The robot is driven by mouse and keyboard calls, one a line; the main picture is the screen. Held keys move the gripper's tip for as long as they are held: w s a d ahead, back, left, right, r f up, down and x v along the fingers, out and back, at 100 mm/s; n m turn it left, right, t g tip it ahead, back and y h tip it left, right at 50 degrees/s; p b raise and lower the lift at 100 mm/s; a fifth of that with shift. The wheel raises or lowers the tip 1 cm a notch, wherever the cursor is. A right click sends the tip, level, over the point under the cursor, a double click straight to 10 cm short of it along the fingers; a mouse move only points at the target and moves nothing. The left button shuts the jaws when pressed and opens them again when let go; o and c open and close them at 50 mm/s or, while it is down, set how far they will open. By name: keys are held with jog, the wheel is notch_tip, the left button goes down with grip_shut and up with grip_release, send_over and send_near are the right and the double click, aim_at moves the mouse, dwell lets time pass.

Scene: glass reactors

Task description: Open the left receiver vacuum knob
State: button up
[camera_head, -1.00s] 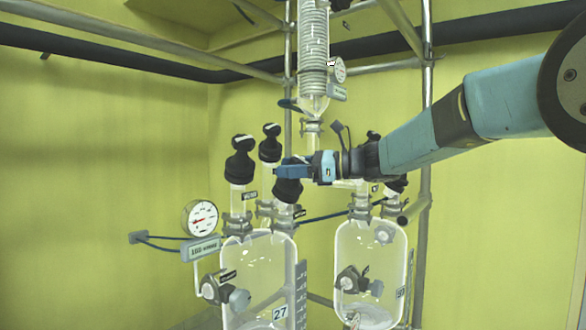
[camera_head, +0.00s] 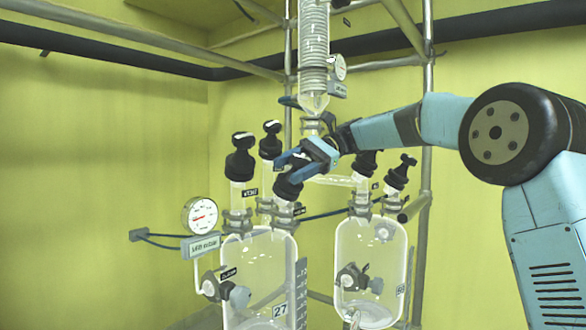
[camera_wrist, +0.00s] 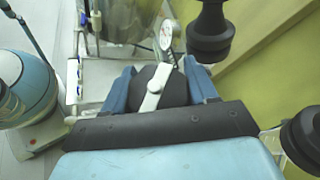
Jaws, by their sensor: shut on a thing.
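The left receiver is the glass vessel marked 27 (camera_head: 258,262), with several black knobs on glass necks along its top. My gripper (camera_head: 290,166) is at the front-right black knob (camera_head: 288,189) of this vessel. In the wrist view, my blue fingers (camera_wrist: 160,84) are on both sides of a round black knob (camera_wrist: 171,92) with a white bar across its top, and they are shut on it. The other two black knobs, the left one (camera_head: 240,160) and the rear one (camera_head: 271,142), stand free. The small neck labels are too blurred to read.
A pressure gauge (camera_head: 200,215) stands left of the vessel. The right glass vessel (camera_head: 368,255) carries its own black knobs (camera_head: 397,174). A glass coil column (camera_head: 313,50) hangs just above my gripper. Metal frame poles (camera_head: 427,130) stand behind.

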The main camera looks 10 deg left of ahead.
jog(key=shift+s+d+f+n+g+h, duration=0.1)
jog(key=shift+f+n+g+h, duration=0.15)
jog(key=shift+n+h, duration=0.65)
jog(key=o, duration=1)
jog(key=shift+r, duration=0.1)
jog(key=shift+c, duration=0.2)
